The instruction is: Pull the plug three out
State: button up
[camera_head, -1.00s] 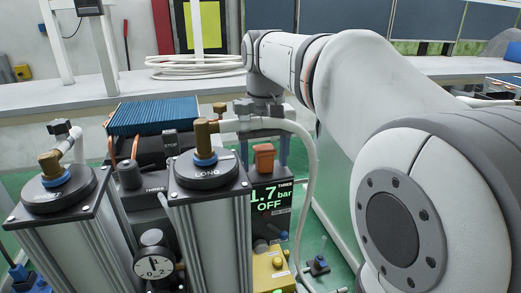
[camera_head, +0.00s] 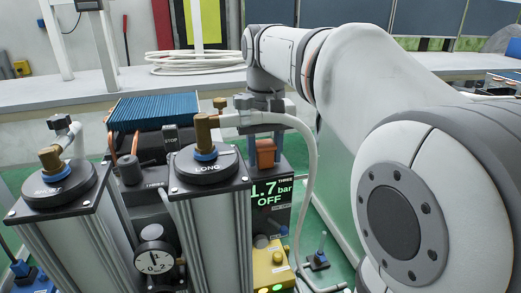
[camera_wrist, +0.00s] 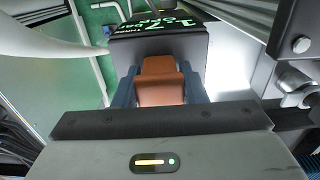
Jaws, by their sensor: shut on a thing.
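Plug three is an orange-brown block (camera_head: 265,152) at the top of the dark unit marked THREE (camera_head: 268,205), whose display reads 1.7 bar and OFF. My gripper (camera_head: 265,148) points down from above, its two fingers against the sides of the plug. In the wrist view the plug (camera_wrist: 160,82) sits between the blue-grey fingertips of my gripper (camera_wrist: 160,92), which is shut on it. The plug's lower end is hidden, and I cannot tell how deep it is seated.
Two columns stand at the left, LONG (camera_head: 207,168) and another (camera_head: 58,185), with brass fittings. A white hose (camera_head: 311,170) loops close beside the unit on the right. A gauge (camera_head: 154,260) and a yellow block (camera_head: 270,262) sit low in front.

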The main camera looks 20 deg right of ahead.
jog(key=shift+r+p, duration=1.35)
jog(key=shift+r, duration=0.15)
jog(key=o, duration=1.2)
jog(key=shift+c, duration=0.2)
